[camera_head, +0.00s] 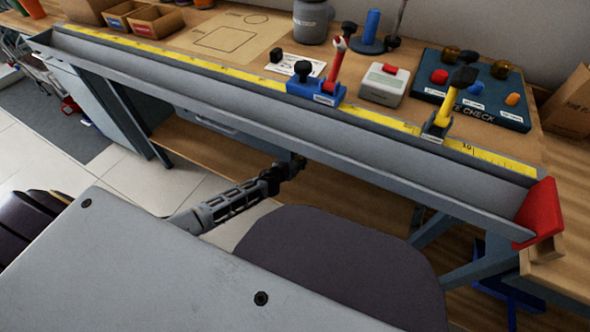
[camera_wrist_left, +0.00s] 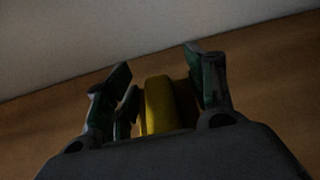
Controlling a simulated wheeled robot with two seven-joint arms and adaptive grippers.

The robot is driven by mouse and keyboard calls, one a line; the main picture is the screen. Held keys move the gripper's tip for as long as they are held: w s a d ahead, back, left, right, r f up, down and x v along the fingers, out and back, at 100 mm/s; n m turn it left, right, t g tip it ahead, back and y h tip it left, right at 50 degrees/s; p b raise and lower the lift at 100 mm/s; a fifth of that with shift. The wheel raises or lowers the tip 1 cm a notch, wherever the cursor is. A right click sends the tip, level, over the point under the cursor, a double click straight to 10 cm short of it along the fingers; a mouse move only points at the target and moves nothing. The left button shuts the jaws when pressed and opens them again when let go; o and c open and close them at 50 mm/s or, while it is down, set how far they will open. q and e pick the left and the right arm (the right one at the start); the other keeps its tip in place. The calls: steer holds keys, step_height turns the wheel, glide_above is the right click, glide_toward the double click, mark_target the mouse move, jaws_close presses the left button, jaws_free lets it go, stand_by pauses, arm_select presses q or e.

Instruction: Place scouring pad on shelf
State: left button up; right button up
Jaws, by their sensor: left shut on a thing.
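My left arm reaches under the workbench, and my left gripper (camera_head: 293,165) is near the bench's front edge, above the wooden lower shelf (camera_head: 195,148). In the left wrist view the left gripper (camera_wrist_left: 163,85) is shut on a yellow block, which I take for the scouring pad (camera_wrist_left: 160,104). The pad stands between the fingers, with a darker strip along its right side. The shelf's brown wood (camera_wrist_left: 270,75) shows behind the fingers, with a grey surface beyond it. I cannot tell whether the pad touches the shelf. The pad is hidden in the head view. My right gripper is not in view.
A long grey trough with a yellow ruler strip (camera_head: 200,65) and a red end cap (camera_head: 540,210) runs along the bench's front edge, above my left gripper. Tools and a dark check board (camera_head: 500,115) stand on the bench. A dark rounded seat-like shape (camera_head: 330,265) is close in front.

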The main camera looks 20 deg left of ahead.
arm_select(q)
steer(key=shift+f+b, duration=1)
steer(key=shift+f, duration=0.6)
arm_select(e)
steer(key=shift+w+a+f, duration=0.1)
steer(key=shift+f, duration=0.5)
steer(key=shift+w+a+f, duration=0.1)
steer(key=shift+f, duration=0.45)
arm_select(q)
steer(key=shift+f+b, duration=1.1)
steer(key=shift+f, duration=0.3)
steer(key=shift+f+b, duration=0.4)
steer(key=shift+f, duration=0.1)
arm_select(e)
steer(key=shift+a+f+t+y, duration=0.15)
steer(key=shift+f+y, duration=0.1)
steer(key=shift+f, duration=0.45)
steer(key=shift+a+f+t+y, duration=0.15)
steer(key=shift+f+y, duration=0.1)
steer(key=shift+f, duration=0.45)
arm_select(q)
steer(key=shift+f, duration=0.15)
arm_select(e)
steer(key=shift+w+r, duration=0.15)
arm_select(q)
steer(key=o, duration=1.1)
steer(key=shift+r, duration=0.2)
